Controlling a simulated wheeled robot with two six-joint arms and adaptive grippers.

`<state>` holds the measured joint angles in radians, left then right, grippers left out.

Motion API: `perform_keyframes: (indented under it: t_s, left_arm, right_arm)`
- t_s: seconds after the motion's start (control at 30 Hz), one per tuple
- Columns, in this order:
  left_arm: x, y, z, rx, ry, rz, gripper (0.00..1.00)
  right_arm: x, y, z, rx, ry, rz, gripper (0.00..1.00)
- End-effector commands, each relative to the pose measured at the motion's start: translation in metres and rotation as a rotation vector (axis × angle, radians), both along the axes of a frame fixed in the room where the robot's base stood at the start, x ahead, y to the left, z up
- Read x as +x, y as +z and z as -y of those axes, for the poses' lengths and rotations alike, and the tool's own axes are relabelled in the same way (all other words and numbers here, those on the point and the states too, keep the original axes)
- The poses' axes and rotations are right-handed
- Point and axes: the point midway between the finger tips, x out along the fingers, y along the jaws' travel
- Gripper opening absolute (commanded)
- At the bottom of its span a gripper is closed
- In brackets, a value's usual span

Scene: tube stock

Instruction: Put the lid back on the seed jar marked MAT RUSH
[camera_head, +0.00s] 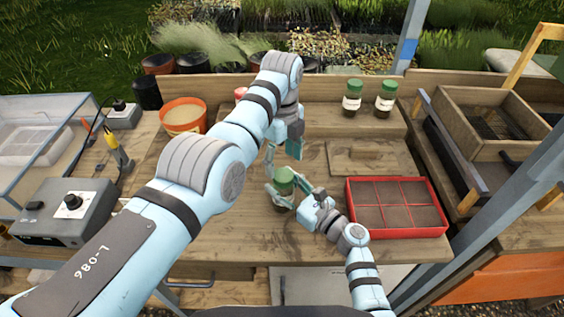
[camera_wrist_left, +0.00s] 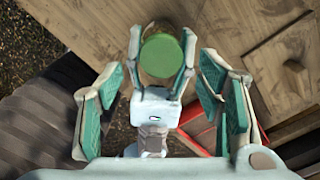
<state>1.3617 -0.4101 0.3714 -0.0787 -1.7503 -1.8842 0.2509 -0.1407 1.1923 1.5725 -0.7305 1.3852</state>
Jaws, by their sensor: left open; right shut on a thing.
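A clear jar (camera_head: 281,202) with dark contents stands upright over the front middle of the bench. A green lid (camera_head: 285,175) sits at its top; it also shows from above in the left wrist view (camera_wrist_left: 162,55). Whether it is fully seated I cannot tell. My right gripper (camera_head: 284,189) is shut on the jar, one finger on each side. My left gripper (camera_head: 284,150) is open and empty above the lid, its fingers spread wide. No label on this jar is visible to me, so I cannot read its marking.
Two green-lidded jars (camera_head: 354,97) (camera_head: 385,99) with white labels stand on the back shelf. A red sectioned tray (camera_head: 445,226) lies right of the held jar. An orange pot (camera_head: 183,117) stands back left. A wooden board (camera_head: 372,158) lies behind the tray. My left arm hides part of the bench.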

Motion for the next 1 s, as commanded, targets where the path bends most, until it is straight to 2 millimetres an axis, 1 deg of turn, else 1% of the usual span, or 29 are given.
perform_keyframes:
  t_s: [0.07, 0.1, 0.13, 0.2, 0.27, 0.33, 0.37, 0.4, 0.43, 0.5, 0.6, 0.63, 0.7, 0.77, 1.0]
  left_arm:
    - [0.0, 0.0, 0.0, 0.0, 0.0, 0.0, 0.6]
    - [0.0, 0.0, 0.0, 0.0, 0.0, 0.0, 0.58]
    - [0.0, 0.001, 0.0, 0.0, 0.0, 0.001, 0.58]
    - [0.003, 0.006, 0.0, 0.0, 0.0, 0.013, 0.58]
    - [0.008, 0.017, 0.0, 0.002, 0.0, 0.033, 0.58]
    - [0.012, 0.038, -0.002, 0.014, 0.023, 0.052, 0.58]
    - [0.011, 0.046, -0.002, 0.018, 0.125, 0.052, 0.58]
    - [0.01, 0.049, -0.002, 0.015, 0.272, 0.049, 0.58]
    - [0.008, 0.05, -0.001, 0.014, 0.382, 0.044, 0.58]
    - [0.004, 0.046, -0.001, 0.011, 0.625, 0.025, 0.58]
    - [-0.001, 0.036, 0.001, 0.013, 0.901, -0.001, 0.58]
    - [-0.001, 0.035, 0.001, 0.012, 0.96, -0.002, 0.58]
    - [0.0, 0.034, 0.002, 0.006, 1.054, -0.002, 0.58]
    - [0.0, 0.034, 0.002, 0.004, 1.091, -0.001, 0.58]
    - [0.0, 0.034, 0.002, 0.004, 1.097, 0.0, 0.58]
  right_arm:
    - [0.0, 0.0, 0.0, 0.0, 0.0, 0.0, 0.0]
    - [0.0, 0.0, 0.0, 0.0, 0.0, 0.0, 0.0]
    - [0.0, 0.0, 0.0, 0.0, 0.0, 0.0, 0.0]
    - [0.0, 0.0, 0.0, 0.0, 0.0, 0.0, 0.0]
    - [0.0, 0.0, 0.0, 0.0, 0.0, 0.0, 0.0]
    - [0.0, 0.0, 0.0, 0.0, 0.0, 0.0, 0.0]
    - [0.0, 0.0, 0.0, 0.0, 0.0, 0.0, 0.0]
    - [0.0, 0.0, 0.0, 0.0, 0.0, 0.0, 0.0]
    - [0.0, 0.0, 0.0, 0.0, 0.0, 0.0, 0.0]
    - [0.0, 0.0, 0.0, 0.0, 0.0, 0.0, 0.0]
    - [0.0, 0.0, 0.0, 0.001, 0.0, 0.001, 0.0]
    - [0.0, 0.0, 0.0, 0.001, 0.0, 0.001, 0.0]
    - [0.0, 0.0, 0.0, 0.001, 0.0, 0.001, 0.0]
    - [0.0, 0.0, 0.0, 0.001, 0.0, 0.001, 0.0]
    - [0.0, 0.0, 0.0, 0.0, 0.0, 0.0, 0.0]
